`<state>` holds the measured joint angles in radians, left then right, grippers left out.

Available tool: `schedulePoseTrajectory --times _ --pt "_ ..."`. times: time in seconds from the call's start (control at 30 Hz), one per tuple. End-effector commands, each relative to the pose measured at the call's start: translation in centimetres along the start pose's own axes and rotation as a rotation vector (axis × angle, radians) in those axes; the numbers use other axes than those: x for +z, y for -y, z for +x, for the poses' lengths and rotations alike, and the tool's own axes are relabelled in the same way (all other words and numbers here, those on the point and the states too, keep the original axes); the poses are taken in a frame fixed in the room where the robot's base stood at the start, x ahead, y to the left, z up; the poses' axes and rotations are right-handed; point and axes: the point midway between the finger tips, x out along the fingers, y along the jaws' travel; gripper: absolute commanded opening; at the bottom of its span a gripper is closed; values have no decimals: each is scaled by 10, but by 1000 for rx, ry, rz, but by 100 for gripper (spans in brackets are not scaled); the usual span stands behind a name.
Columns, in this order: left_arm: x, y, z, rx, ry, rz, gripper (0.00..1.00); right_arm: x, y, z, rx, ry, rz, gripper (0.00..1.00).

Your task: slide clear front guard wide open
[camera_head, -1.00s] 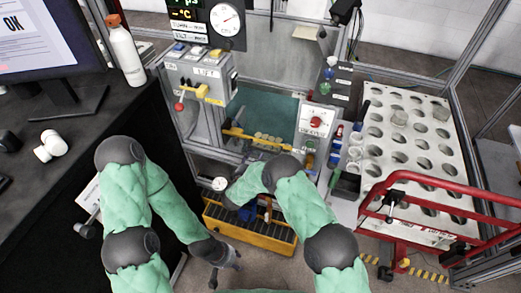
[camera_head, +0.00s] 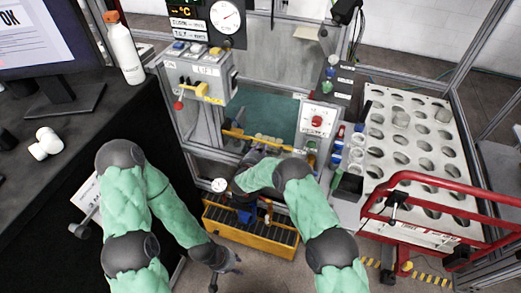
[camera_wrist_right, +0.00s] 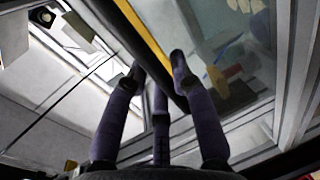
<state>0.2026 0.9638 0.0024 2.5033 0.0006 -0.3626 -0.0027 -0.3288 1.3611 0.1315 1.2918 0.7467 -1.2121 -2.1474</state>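The clear front guard is hard to make out in the head view; a yellow bar (camera_head: 236,133) crosses the lower front of the machine's teal-floored opening. My right gripper (camera_head: 262,152) is at this bar, partly hidden by its own wrist. In the right wrist view, a dark bar with a yellow stripe (camera_wrist_right: 146,34) runs between the spread fingers of my right gripper (camera_wrist_right: 158,66). The fingertips are close to its sides; I cannot tell whether they touch. My left gripper (camera_head: 225,272) hangs low, fingers apart and empty, left of the yellow bin.
A yellow bin (camera_head: 262,243) with tools stands below the opening. A control box (camera_head: 195,75) is left of it, and a red-knob panel (camera_head: 316,119) is right. A white rack with holes (camera_head: 420,150) and red rail (camera_head: 420,178) stand at the right. A bottle (camera_head: 124,50) is on the desk.

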Motion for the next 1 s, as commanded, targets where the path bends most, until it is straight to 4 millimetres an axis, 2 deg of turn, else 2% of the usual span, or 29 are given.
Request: schedulePoseTrajectory --times 0.3,0.37,0.7,0.83,1.0 --pt "0 1 3 0 0 0 40 0 5 1 -1 0 0 0" --pt "0 3 7 0 0 0 40 0 12 2 -1 0 0 0" --pt "-2 16 45 0 0 0 40 0 74 15 -3 1 -1 0" --pt "-2 19 54 0 0 0 40 0 88 18 -3 0 -1 0" --pt "-2 20 57 0 0 0 40 0 95 19 -3 0 -1 0"
